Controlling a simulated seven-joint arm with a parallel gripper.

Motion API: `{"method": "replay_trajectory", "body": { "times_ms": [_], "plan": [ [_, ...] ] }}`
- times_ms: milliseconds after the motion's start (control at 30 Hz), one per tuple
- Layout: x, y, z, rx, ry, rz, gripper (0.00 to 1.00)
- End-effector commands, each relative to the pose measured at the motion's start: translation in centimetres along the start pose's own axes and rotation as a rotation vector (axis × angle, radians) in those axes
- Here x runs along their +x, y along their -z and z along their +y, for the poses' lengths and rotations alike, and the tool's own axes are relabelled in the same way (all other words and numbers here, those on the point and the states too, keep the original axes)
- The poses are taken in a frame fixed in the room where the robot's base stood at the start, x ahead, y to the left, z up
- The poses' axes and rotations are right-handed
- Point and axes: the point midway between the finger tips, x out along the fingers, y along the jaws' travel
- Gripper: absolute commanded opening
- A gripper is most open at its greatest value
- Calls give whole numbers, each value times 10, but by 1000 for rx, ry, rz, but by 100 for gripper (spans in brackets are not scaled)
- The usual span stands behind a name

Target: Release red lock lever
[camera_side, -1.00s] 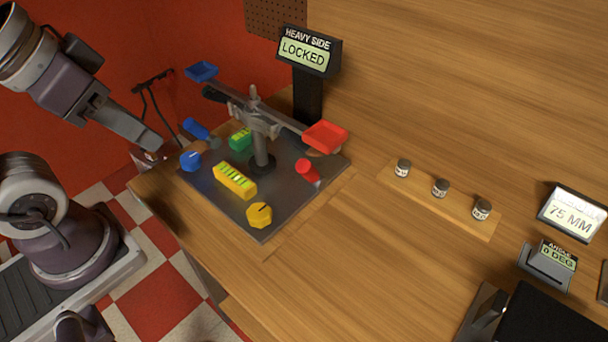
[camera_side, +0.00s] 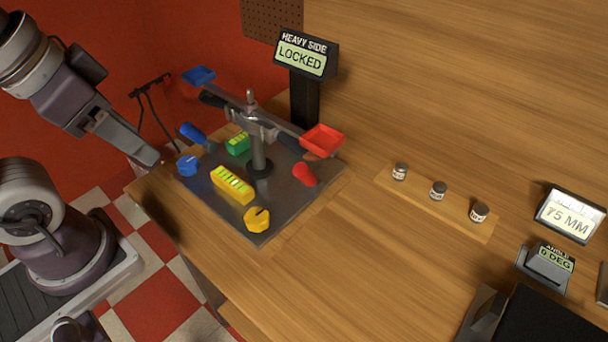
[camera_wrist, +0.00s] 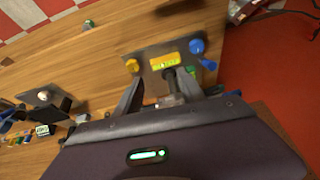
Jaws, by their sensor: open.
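The red lock lever (camera_side: 305,174) is a short red handle on the dark metal plate (camera_side: 262,222), at the plate's right side below the red pan (camera_side: 322,139). The display (camera_side: 302,57) reads "HEAVY SIDE LOCKED". My gripper (camera_side: 150,158) is off the plate's left edge, above the table edge, well apart from the red lever. In the wrist view my gripper (camera_wrist: 172,84) has its fingers spread with nothing held between them. I cannot make out the red lever in the wrist view.
The balance post (camera_side: 259,150) carries a beam with a blue pan (camera_side: 199,75) and the red pan. A blue lever (camera_side: 192,132), blue knob (camera_side: 187,166), green block (camera_side: 238,143), yellow block (camera_side: 233,185) and yellow knob (camera_side: 257,219) crowd the plate. Jars stand on a wooden strip (camera_side: 408,195).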

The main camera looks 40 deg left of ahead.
Motion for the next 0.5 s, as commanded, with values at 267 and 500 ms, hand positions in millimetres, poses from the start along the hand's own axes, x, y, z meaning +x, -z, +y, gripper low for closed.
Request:
{"method": "replay_trajectory", "body": {
  "times_ms": [267, 500],
  "plan": [
    [48, -14, -41, 829, 372, -621, 47],
    [111, 73, 13, 1744, 996, -765, 47]
  ]
}}
